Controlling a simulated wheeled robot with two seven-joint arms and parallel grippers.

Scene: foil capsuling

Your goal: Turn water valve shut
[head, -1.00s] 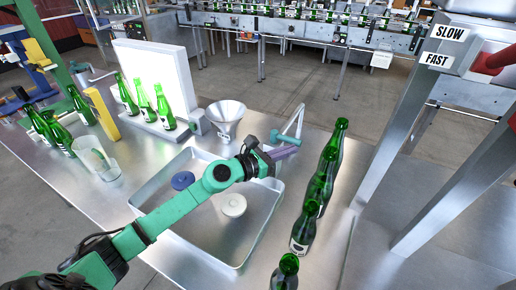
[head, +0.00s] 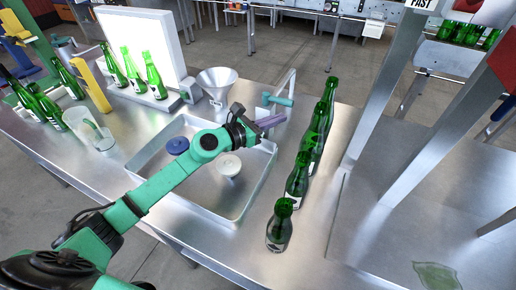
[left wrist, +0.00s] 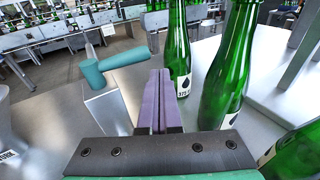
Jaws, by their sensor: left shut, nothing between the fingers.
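The water tap (head: 289,88) is a pale bent pipe at the back edge of the steel table, with a teal valve handle (head: 275,100) at its base. In the left wrist view, the teal lever (left wrist: 125,58) points right from a round teal hub (left wrist: 90,74), roughly level. My left gripper (head: 272,121) is just in front of the handle. Its purple fingers, also in the left wrist view (left wrist: 157,88), are pressed together and empty. They appear just right of the lever's end; whether they touch it I cannot tell. My right gripper is not in view.
Green bottles (head: 297,180) stand in a row close to the right of the gripper. A steel basin (head: 232,216) with a blue disc (head: 178,145) and a white disc (head: 229,164) lies under my arm. A funnel (head: 217,82) stands left of the tap.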

